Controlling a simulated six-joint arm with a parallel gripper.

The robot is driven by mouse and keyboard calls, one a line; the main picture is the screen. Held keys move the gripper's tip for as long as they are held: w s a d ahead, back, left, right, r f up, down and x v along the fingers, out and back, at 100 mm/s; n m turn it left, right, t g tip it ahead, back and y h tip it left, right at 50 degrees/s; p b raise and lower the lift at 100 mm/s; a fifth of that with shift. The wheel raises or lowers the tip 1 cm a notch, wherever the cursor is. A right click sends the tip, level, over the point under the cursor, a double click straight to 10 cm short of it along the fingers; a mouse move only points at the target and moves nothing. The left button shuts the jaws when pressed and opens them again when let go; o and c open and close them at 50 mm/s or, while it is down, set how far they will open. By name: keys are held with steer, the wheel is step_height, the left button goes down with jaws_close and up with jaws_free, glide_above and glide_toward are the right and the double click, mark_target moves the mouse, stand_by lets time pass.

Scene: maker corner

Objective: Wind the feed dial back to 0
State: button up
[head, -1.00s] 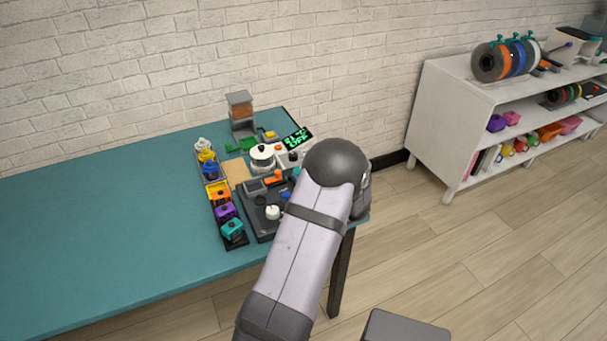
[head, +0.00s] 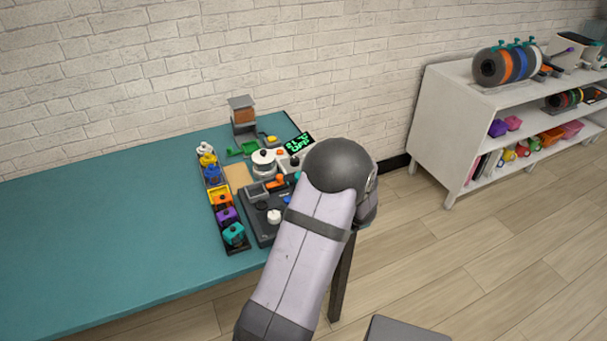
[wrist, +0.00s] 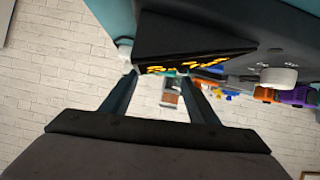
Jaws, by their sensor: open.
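A dark grey console (head: 258,224) stands near the front right of the teal table, with a white round knob (head: 274,217) on it. I cannot tell for sure which control is the feed dial, and no dial scale is readable. The wrist view is upside down and shows the console's dark panel (wrist: 190,52) with an orange display (wrist: 188,67). A white knob (wrist: 278,78) is to the right there, and a white rounded part (wrist: 124,52) is at the panel's left. My gripper (wrist: 159,78) is open and empty, its fingertips close to the display edge. My arm hides the gripper in the head view.
A row of yellow, blue, orange, purple and teal pieces (head: 226,216) lines the console's left. Behind are a white pot-like thing (head: 264,163), a green-lit display (head: 299,146) and a grey stand (head: 243,115). The table's left is clear. A white shelf (head: 436,132) stands right.

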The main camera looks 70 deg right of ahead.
steer(key=d+g+p, duration=0.1)
steer(key=d+m+g+p, duration=0.1)
steer(key=g, duration=0.1)
steer(key=shift+w+d+r, duration=0.15)
steer(key=shift+d+r, duration=0.2)
steer(key=shift+r, duration=0.05)
steer(key=shift+d+r+m+g+p, duration=0.55)
steer(key=shift+m+g+p, duration=0.25)
steer(key=shift+g, duration=0.3)
steer(key=d+r+m+g, duration=0.1)
steer(key=m, duration=0.2)
steer(key=w+d+m+g+y, duration=0.1)
steer(key=m+g, duration=0.1)
steer(key=m, duration=0.1)
steer(key=w+d+r+m+g+y, duration=0.1)
steer(key=m+g, duration=0.1)
steer(key=m, duration=0.1)
steer(key=shift+w+r+m, duration=0.25)
steer(key=shift+r+m, duration=0.1)
steer(key=shift+m, duration=0.05)
steer(key=w+a+m+g+y, duration=0.1)
steer(key=w+a+m+y, duration=0.2)
steer(key=w+a+m, duration=0.15)
steer(key=shift+n, duration=0.45)
steer(key=shift+a+p+x, duration=0.2)
steer(key=shift+p+x, duration=1.25)
steer(key=shift+x, duration=1.65)
steer(key=shift+w, duration=0.15)
steer(key=shift+c, duration=0.2)
steer(key=c, duration=1)
